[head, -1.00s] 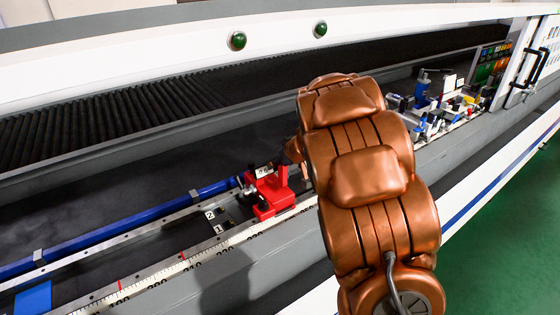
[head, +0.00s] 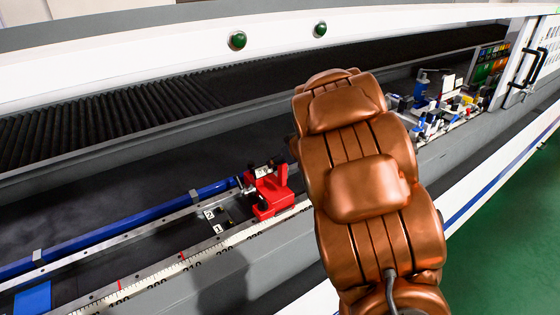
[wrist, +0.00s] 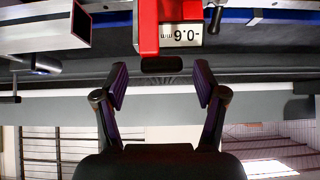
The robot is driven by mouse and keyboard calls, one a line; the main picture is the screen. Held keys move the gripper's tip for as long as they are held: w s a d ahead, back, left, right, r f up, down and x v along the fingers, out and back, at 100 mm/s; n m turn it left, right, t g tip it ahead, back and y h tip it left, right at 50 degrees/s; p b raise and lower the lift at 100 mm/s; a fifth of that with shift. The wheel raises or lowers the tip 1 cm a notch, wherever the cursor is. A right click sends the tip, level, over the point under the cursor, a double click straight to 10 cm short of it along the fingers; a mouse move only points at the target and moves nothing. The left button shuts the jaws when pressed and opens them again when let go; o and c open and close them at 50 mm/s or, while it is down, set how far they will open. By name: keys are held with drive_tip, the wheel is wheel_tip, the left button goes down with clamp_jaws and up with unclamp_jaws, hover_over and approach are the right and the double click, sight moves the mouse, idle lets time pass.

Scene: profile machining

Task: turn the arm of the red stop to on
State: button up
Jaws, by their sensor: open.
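The red stop (head: 268,192) stands on the rail of the machine at the middle of the head view, with a white label on top. In the wrist view the red stop (wrist: 148,28) is at the top, with a white label (wrist: 181,35) marked with digits and a black rounded end piece (wrist: 161,64) below it. My gripper (wrist: 162,86) is open, its two dark fingers apart on either side of and just below that black piece, which neither finger visibly touches. In the head view my copper-coloured arm hides the gripper. I cannot tell the stop arm's setting.
A scale rail (head: 170,272) runs along the front edge of the machine. A blue bar (head: 120,226) lies left of the stop. Several clamps and blue fittings (head: 425,105) stand to the right behind my arm. In the wrist view a grey square tube end (wrist: 80,22) is at upper left.

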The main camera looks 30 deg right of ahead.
drive_tip(key=a+v, duration=0.1)
drive_tip(key=v, duration=0.8)
drive_tip(key=shift+d, duration=0.55)
drive_tip(key=shift+r, duration=0.15)
drive_tip(key=w+d+r+m+t+h, duration=0.1)
drive_tip(key=d+r+t+h, duration=0.1)
drive_tip(key=r, duration=0.3)
drive_tip(key=w+d+r+t+h, duration=0.1)
drive_tip(key=d+r+h, duration=0.15)
drive_tip(key=r, duration=0.25)
drive_tip(key=s+d+r+m+g+h, duration=0.1)
drive_tip(key=s+d+m+g+h, duration=0.15)
drive_tip(key=s+m+h, duration=0.4)
drive_tip(key=s+a+f+n+g+y+b, duration=0.1)
drive_tip(key=s+a+f+g+y, duration=0.2)
drive_tip(key=s+f, duration=0.45)
drive_tip(key=s+a+f+n+g+y+b, duration=0.1)
drive_tip(key=s+a+f+g, duration=0.3)
drive_tip(key=s, duration=0.6)
drive_tip(key=s+a+f+n+g+y, duration=0.2)
drive_tip(key=s+a+f+y, duration=0.1)
drive_tip(key=s+a, duration=0.5)
drive_tip(key=s+a+f+n+g+y, duration=0.2)
drive_tip(key=s+a+f, duration=0.1)
drive_tip(key=s+a, duration=0.5)
drive_tip(key=shift+a+f+y, duration=0.2)
drive_tip(key=shift+a+y, duration=0.1)
drive_tip(key=shift+y, duration=0.1)
